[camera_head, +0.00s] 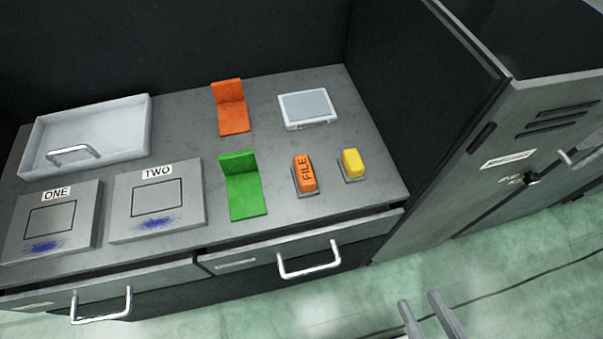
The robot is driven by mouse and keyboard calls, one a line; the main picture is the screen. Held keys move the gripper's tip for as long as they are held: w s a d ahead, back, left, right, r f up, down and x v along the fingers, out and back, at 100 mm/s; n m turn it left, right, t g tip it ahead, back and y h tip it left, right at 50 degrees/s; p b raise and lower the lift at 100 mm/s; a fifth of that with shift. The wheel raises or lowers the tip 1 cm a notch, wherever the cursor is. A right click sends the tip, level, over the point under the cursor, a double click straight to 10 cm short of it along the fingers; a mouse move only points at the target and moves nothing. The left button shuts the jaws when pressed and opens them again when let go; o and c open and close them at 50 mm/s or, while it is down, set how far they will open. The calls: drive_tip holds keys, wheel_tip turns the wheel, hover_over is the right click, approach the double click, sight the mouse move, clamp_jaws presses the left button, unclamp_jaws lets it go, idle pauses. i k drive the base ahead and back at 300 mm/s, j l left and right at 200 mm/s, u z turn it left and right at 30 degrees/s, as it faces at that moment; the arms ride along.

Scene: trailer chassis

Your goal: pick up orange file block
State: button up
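The orange file block (305,174) stands upright on a small grey base on the grey counter, right of the green bracket. It is marked FILE in dark letters. My gripper (427,312) shows at the bottom edge of the head view, as two grey fingers with a gap between them. It is open and empty, over the floor in front of the counter, below and to the right of the orange block and well apart from it.
A yellow block (353,164) stands close to the right of the orange one. A green bracket (243,186), an orange bracket (231,108) and a white-framed device (307,108) are nearby. A grey cabinet (470,160) rises at the right. Drawer handles (308,268) stick out in front.

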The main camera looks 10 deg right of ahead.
sight(305, 183)
drive_tip(key=l+u, duration=0.15)
drive_tip(key=u, duration=0.25)
drive_tip(key=l+u, duration=0.15)
drive_tip(key=u, duration=0.25)
drive_tip(key=l+u, duration=0.15)
drive_tip(key=u, duration=0.3)
drive_tip(key=l+u, duration=0.1)
drive_tip(key=u, duration=0.3)
drive_tip(key=k+l, duration=0.15)
